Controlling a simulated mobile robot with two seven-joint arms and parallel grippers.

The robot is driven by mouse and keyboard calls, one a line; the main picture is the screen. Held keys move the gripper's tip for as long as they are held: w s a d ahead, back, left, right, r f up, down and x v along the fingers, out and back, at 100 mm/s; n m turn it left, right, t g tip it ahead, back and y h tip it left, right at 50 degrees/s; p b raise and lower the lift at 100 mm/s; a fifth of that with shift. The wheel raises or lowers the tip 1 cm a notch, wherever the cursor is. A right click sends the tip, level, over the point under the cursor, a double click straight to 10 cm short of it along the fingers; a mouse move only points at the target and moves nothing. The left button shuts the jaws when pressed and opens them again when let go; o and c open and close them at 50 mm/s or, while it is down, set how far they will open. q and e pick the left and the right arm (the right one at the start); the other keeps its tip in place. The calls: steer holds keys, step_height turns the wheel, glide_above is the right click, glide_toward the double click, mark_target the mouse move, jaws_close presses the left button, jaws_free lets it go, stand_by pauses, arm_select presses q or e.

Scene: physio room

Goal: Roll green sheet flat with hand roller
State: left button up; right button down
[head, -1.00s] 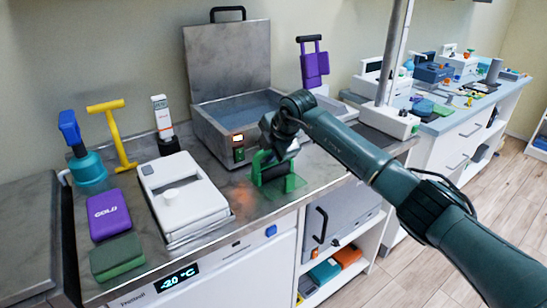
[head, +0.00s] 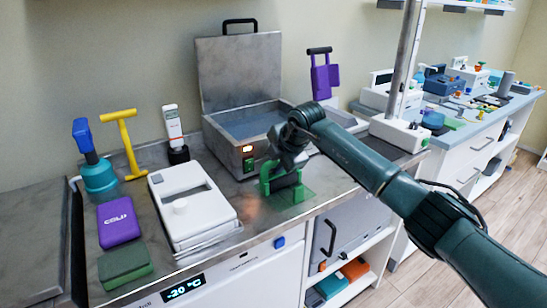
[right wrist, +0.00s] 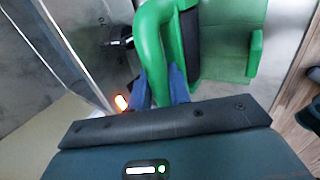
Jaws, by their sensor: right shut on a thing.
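My right gripper (head: 287,166) is shut on the green handle of the hand roller (head: 268,183), just in front of the steel water bath. The roller is low over the counter, at the green sheet (head: 301,197), a thin see-through piece whose right part shows beside it. The arm and roller hide the rest of the sheet. In the right wrist view the blue fingers (right wrist: 168,88) close around the green handle (right wrist: 150,45), with a dark cylinder beside it and the sheet (right wrist: 228,30) beyond. I cannot tell whether the roller presses on the sheet. My left gripper is not in view.
The open water bath (head: 245,140) stands right behind the roller. The counter's front edge (head: 325,203) is close to the sheet. Bare steel lies between box and roller.

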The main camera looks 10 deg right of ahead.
steer(key=shift+s+d+p, duration=0.2)
steer(key=shift+s+d, duration=0.05)
steer(key=shift+s, duration=0.45)
steer(key=shift+s+d+p, duration=0.2)
steer(key=shift+s+d, duration=0.05)
steer(key=shift+s, duration=0.45)
steer(key=shift+s+d+p, duration=0.2)
steer(key=shift+s+d, duration=0.05)
steer(key=shift+s, duration=0.45)
step_height(320, 180, up, 8)
steer(key=p, duration=0.5)
